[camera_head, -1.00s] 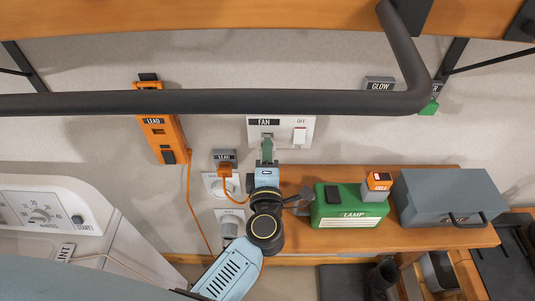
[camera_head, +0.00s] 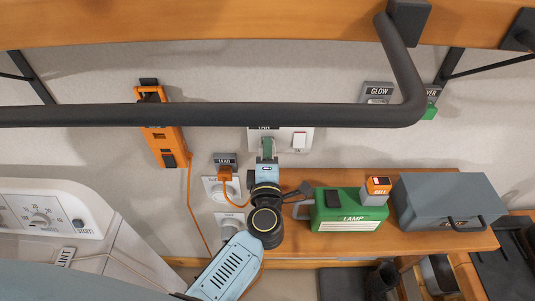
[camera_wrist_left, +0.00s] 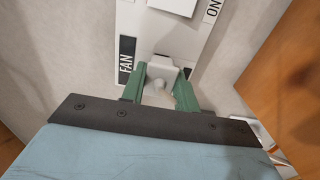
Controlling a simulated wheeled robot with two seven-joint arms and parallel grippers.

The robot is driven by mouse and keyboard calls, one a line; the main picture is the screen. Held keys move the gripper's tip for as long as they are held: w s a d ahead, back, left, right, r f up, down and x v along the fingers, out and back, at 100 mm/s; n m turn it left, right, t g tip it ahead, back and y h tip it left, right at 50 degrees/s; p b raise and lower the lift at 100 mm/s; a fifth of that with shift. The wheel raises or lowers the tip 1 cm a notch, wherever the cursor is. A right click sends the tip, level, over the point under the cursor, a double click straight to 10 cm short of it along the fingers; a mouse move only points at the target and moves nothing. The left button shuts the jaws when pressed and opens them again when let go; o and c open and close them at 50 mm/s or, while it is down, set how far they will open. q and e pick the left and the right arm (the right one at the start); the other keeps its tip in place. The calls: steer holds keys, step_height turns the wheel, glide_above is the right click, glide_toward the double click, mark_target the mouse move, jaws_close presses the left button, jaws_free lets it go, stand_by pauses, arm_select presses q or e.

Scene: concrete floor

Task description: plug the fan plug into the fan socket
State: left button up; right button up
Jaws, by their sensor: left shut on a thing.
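The fan socket is on a white wall plate (camera_head: 281,144) labelled FAN, with a switch (camera_head: 299,140) at its right. The pipe hides the plate's top edge in the head view. My left gripper (camera_head: 267,145) is at the plate, just below the FAN label. In the left wrist view its green fingers (camera_wrist_left: 158,88) are shut on the pale grey fan plug (camera_wrist_left: 160,70), in front of the plate (camera_wrist_left: 170,32) beside the FAN label. The plug hides the socket holes, and I cannot tell whether its pins are inside. My right gripper is out of view.
A dark pipe (camera_head: 200,114) crosses in front of the wall above my gripper. An orange plug (camera_head: 226,174) sits below the LEAD label, left of my gripper. A green lamp box (camera_head: 325,214) and a grey case (camera_head: 430,190) stand on the bench to the right.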

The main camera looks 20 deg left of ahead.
arm_select(q)
steer(key=shift+w+a, duration=0.15)
steer(key=shift+w, duration=0.3)
steer(key=o, duration=1.2)
steer(key=shift+s, duration=0.15)
steer(key=b+v, duration=0.2)
steer(key=v, duration=1.1)
steer(key=shift+s, duration=0.1)
steer(key=shift+r, duration=0.1)
